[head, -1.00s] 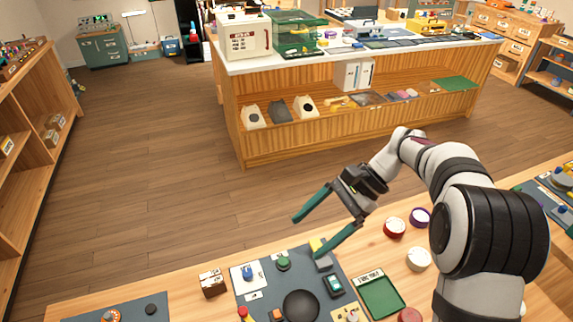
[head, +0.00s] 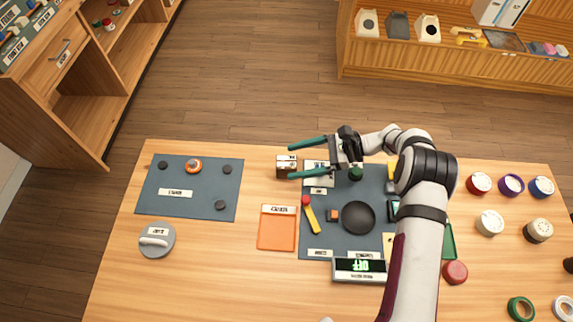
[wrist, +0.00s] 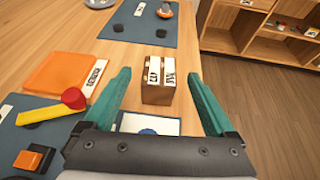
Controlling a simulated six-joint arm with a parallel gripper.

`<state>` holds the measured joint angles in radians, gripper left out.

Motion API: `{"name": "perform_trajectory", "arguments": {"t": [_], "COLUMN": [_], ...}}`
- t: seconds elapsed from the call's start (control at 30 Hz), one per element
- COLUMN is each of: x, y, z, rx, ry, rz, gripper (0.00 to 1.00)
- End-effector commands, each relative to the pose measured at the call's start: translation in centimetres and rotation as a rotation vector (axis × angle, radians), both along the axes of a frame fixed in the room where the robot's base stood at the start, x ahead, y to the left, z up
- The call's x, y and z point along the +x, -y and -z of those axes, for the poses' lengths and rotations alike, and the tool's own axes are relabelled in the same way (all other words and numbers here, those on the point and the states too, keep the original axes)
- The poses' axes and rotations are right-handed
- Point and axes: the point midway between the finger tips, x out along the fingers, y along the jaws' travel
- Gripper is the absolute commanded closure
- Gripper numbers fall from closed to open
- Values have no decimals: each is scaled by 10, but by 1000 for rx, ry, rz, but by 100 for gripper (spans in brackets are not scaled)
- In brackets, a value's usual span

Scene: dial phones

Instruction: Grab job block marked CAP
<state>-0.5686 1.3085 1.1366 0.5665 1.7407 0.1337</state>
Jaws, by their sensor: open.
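A small wooden block piece (head: 286,172) with white labels stands on the table beside the mat's upper left corner. In the wrist view the wooden piece (wrist: 157,95) shows two white labels side by side on top. Their lettering is too blurred to read surely, and I cannot tell whether it is one block or two. My gripper (head: 290,163) is open and empty, its green fingers pointing left. In the wrist view my gripper (wrist: 158,75) has one finger on each side of the wooden piece, with gaps to both; its height above it is unclear.
A dark mat (head: 335,225) holds a red-and-yellow tool (head: 310,215), a black round pad (head: 358,217) and other parts. An orange tray (head: 277,232) lies left of it. Another mat (head: 205,205) with pucks lies further left. Bare table lies between this mat and the wooden piece.

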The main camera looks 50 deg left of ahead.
Motion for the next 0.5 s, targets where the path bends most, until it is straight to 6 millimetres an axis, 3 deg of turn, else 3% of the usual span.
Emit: {"name": "perform_trajectory", "arguments": {"t": [0.13, 0.37, 0.5], "x": [-18, -20, -20], "y": [-14, -16, -16], "z": [8, 9, 9], "rx": [-1, -1, 0], "ry": [1, 1, 1], "rz": [-2, 0, 0], "gripper": [10, 10, 33]}}
